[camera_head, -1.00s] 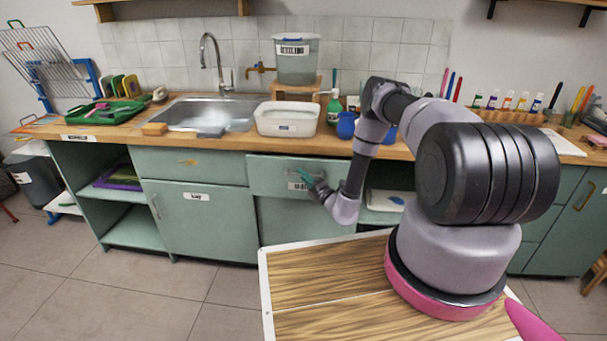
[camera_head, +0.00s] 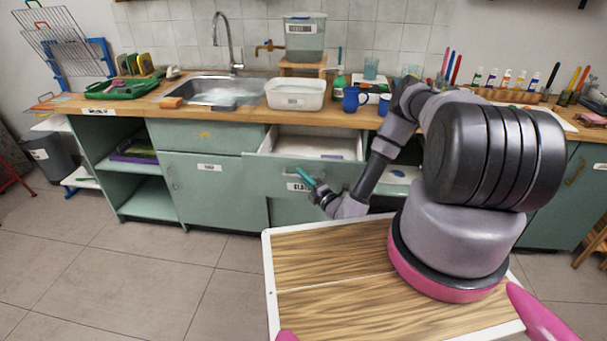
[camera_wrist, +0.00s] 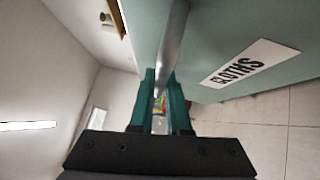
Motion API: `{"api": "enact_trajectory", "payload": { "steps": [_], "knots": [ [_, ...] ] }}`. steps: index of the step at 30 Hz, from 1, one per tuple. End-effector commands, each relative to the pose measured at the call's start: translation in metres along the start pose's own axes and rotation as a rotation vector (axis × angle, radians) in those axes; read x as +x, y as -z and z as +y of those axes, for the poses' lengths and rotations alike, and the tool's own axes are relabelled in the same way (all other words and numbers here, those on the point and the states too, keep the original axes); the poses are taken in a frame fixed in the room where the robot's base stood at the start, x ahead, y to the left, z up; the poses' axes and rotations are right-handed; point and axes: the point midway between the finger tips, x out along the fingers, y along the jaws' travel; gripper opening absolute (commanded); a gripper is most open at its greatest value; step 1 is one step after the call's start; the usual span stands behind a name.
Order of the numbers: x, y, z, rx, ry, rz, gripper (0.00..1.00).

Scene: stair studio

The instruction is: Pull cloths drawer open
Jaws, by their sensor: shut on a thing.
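The cloths drawer (camera_head: 262,176) is in the counter front right of the sink and stands pulled out, its pale inside showing from above. Its green front with the white "CLOTHS" label (camera_wrist: 250,63) fills the upper right of the wrist view. My gripper (camera_head: 306,178) is at the drawer front beside the label. In the wrist view its teal fingers (camera_wrist: 160,98) are shut around the metal bar handle (camera_wrist: 171,45). In the head view the fingers and my wrist hide most of the handle.
The worktop above holds a white basin (camera_head: 295,94), a blue mug (camera_head: 351,99) and a sink (camera_head: 222,92). A closed cupboard (camera_head: 205,187) is to the left of the drawer. Bare tiled floor (camera_head: 150,270) lies in front of the cupboards.

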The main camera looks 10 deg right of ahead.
Motion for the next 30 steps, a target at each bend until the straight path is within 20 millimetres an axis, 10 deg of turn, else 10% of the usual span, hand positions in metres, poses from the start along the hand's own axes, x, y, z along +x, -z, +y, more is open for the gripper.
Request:
{"api": "enact_trajectory", "payload": {
  "steps": [15, 16, 18, 30],
  "knots": [
    [-0.0031, 0.0009, -0.0005, -0.001, 0.003, -0.002, 0.00],
    [-0.0031, 0.0009, -0.0005, -0.001, 0.003, -0.003, 0.26],
    [-0.0029, 0.0010, -0.0004, -0.001, 0.002, -0.002, 0.45],
    [-0.0097, 0.0010, -0.0005, 0.000, 0.003, -0.002, 0.45]
  ]
}}
